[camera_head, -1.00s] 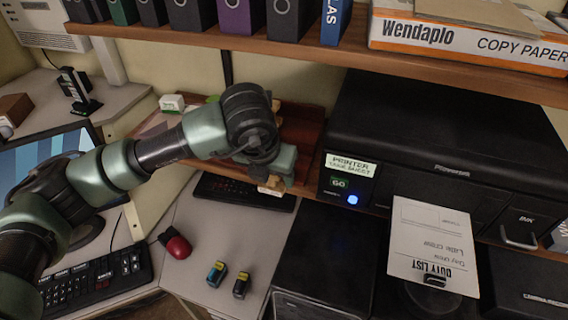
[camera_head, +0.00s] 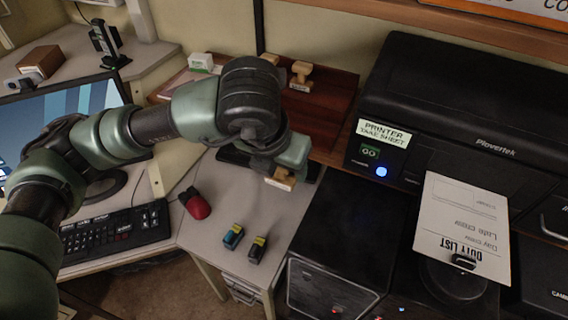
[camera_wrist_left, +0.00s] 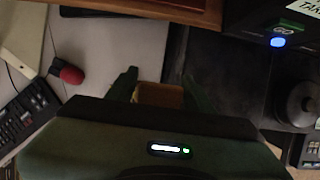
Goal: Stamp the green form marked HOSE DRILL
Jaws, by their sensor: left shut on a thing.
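My left gripper (camera_head: 284,172) is shut on a wooden stamp (camera_head: 281,181), held above the desk in front of the brown wooden shelf. In the left wrist view the stamp (camera_wrist_left: 158,95) sits between the two dark fingers of the left gripper (camera_wrist_left: 160,88). Another wooden stamp (camera_head: 300,75) stands on the shelf, with a further one (camera_head: 269,59) partly hidden behind my arm. No green form marked HOSE DRILL can be made out. A white sheet headed DUTY LIST (camera_head: 462,228) hangs at the printer front. My right gripper is not in view.
The black printer (camera_head: 460,110) stands at the right, with a dark cabinet (camera_head: 340,245) in front. Bare desk surrounds the blocks.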

